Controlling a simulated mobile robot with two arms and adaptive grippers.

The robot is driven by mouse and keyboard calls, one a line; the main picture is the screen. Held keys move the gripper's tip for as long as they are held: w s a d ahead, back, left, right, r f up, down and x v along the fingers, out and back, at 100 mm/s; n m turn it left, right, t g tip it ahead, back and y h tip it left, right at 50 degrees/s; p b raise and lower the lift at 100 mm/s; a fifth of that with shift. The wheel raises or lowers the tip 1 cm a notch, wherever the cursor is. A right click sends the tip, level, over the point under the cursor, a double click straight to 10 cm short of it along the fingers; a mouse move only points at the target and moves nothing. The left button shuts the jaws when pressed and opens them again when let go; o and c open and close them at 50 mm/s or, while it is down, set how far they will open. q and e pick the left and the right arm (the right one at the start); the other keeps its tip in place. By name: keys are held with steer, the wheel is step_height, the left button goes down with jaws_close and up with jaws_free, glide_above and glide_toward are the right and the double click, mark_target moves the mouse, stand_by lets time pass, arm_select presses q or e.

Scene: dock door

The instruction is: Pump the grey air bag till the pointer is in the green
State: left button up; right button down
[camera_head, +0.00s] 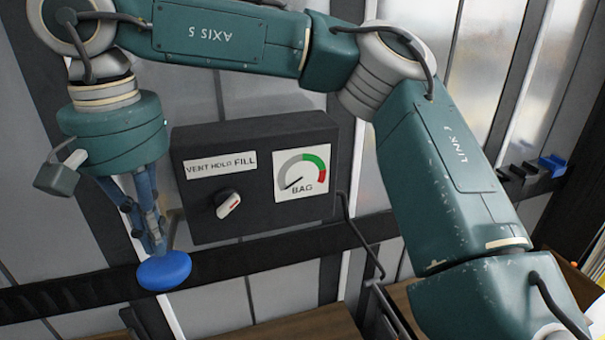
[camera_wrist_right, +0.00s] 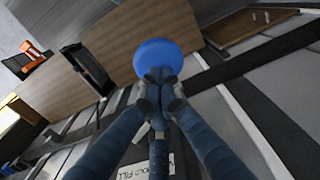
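A dark box (camera_head: 255,212) on the wall carries a BAG gauge (camera_head: 301,174) and a selector knob (camera_head: 228,204) under a VENT HOLD FILL label (camera_head: 221,165). The gauge's pointer aims down-left, at the low end of the grey arc, outside the green. The knob's handle points up-right, toward FILL. My right gripper (camera_head: 157,245) hangs left of the box with its fingers drawn together. Its fingertips meet at a round blue pad (camera_head: 163,271), also in the wrist view (camera_wrist_right: 165,58). Contact seems likely; a grip around it cannot be seen. I cannot make out the grey air bag.
A dark rail (camera_head: 240,262) runs along the wall below the box. A bent dark rod (camera_head: 362,235) comes off the box's right side. Brown boards (camera_head: 310,325) lie below. Black and blue clips (camera_head: 535,172) sit at the right. My right arm crosses above the box.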

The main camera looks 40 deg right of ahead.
mark_target(162, 260)
steer(key=shift+f, duration=0.1)
steer(key=shift+f+b, duration=2.8)
steer(key=shift+f, duration=0.95)
steer(key=shift+r+p, duration=3.2)
steer(key=shift+r, duration=0.75)
steer(key=shift+f, duration=0.1)
steer(key=shift+f+b, duration=2.75)
steer(key=shift+f, duration=0.9)
step_height(162, 260, up, 8)
steer(key=p, duration=0.6)
steer(key=shift+f, duration=0.25)
